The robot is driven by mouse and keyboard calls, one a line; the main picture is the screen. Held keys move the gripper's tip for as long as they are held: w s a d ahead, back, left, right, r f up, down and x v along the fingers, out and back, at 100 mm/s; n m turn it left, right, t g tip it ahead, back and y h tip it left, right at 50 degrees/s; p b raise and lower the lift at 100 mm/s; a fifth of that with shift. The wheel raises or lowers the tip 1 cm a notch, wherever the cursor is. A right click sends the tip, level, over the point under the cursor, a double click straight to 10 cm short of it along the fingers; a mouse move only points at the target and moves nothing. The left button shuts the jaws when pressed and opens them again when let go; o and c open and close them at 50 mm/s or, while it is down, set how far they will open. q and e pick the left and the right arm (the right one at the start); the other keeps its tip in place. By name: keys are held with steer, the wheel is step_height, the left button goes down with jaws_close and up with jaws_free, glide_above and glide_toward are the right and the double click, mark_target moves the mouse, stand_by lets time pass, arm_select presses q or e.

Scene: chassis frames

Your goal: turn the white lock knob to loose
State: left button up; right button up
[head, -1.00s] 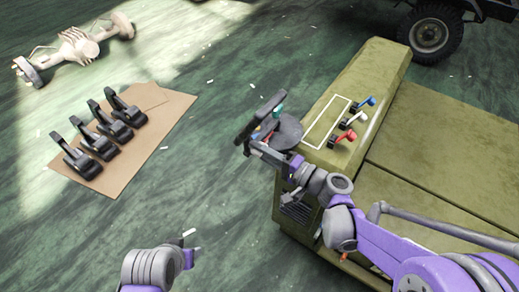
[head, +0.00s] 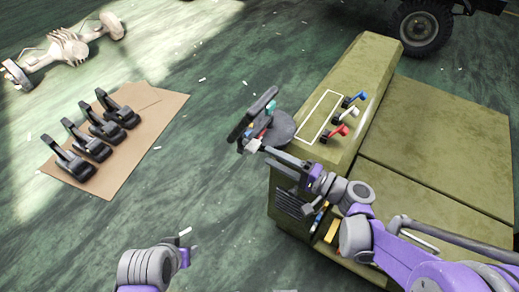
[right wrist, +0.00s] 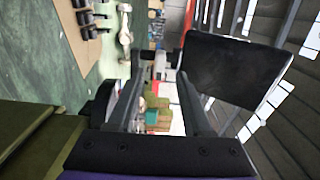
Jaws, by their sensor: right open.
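The white lock knob (head: 350,112) is a small lever on top of the olive green housing (head: 375,60). It stands between a blue lever (head: 358,98) and a red lever (head: 340,131), right of a white outlined rectangle. My right gripper (head: 264,124) is left of the housing's top, clear of the knob. In the right wrist view its two dark fingers (right wrist: 160,72) are apart, with nothing visible held between them. The knob cannot be made out in that view. My left gripper (head: 190,253) is low in the head view, above the floor; its jaws cannot be made out.
A dark round disk (head: 283,127) and a dark flat plate (head: 244,119) are close to my right gripper. Several black pedals (head: 92,140) lie on brown cardboard (head: 150,125) at left. A pale axle part (head: 68,47) lies behind. The middle floor is mostly clear.

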steer(key=v, duration=0.4)
stand_by(0.4)
steer(key=s+a+f+n+g+h, duration=0.25)
steer(key=s+f+g+h, duration=0.25)
steer(key=s+f+h, duration=0.3)
steer(key=s+d+f+n+h, duration=0.35)
steer(key=s+d+h, duration=0.25)
steer(key=s+d, duration=0.3)
step_height(320, 180, up, 14)
steer(key=w+d+n+p, duration=0.1)
steer(key=w+p, duration=0.1)
steer(key=p, duration=1)
steer(key=shift+w+d+r+h, duration=0.15)
steer(key=shift+w+d+h, duration=0.1)
steer(key=shift+h, duration=0.05)
steer(key=shift+s, duration=0.2)
